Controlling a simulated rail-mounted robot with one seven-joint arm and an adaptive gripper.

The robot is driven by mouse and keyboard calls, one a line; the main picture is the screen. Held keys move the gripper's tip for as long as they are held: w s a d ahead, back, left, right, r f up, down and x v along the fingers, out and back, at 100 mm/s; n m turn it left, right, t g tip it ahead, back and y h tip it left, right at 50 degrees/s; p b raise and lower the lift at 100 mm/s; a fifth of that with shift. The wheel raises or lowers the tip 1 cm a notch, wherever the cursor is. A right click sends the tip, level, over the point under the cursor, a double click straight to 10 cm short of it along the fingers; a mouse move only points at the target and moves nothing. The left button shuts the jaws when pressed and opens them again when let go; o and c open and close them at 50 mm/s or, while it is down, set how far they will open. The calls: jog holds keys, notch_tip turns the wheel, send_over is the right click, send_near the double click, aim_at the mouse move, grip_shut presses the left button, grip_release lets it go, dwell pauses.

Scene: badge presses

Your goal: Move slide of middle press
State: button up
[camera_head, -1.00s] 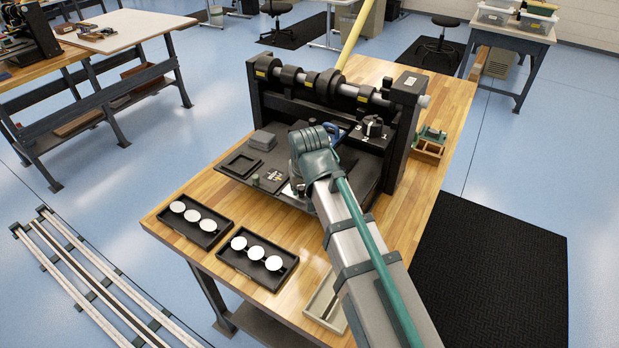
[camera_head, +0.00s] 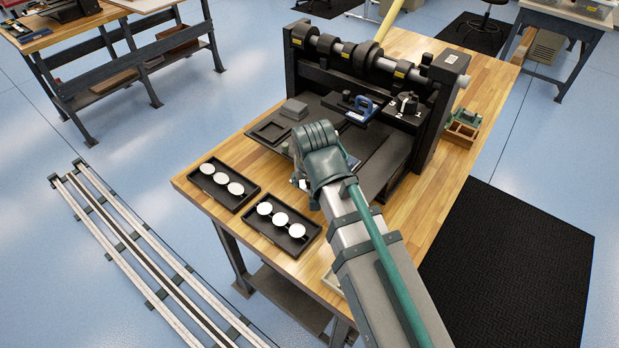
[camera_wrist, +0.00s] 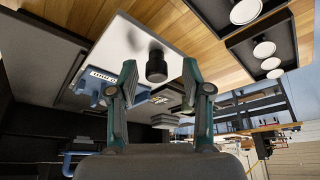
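The press frame (camera_head: 375,65) is a dark rig with several rings along a bar. A blue handle (camera_head: 364,108) stands on its deck. A pale plate (camera_head: 302,184) shows partly beside my wrist, near the deck's front. In the wrist view, a pale plate (camera_wrist: 130,45) bears a black knob (camera_wrist: 156,68). My gripper (camera_wrist: 159,67) has its two teal fingers apart, one on each side of the knob, with gaps visible. A blue labelled piece (camera_wrist: 100,82) lies left of the fingers. My arm hides my fingertips and part of the deck in the head view.
Two black trays (camera_head: 208,196) (camera_head: 256,228) with white discs lie on the front of the wooden table. A wooden box (camera_head: 461,131) stands right of the press. A dark grey block (camera_head: 294,109) sits on the deck. My arm crosses the table's front right.

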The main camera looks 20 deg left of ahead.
jog(key=shift+r, duration=0.1)
jog(key=v, duration=1.1)
jog(key=shift+d+r, duration=0.2)
jog(key=shift+r, duration=0.15)
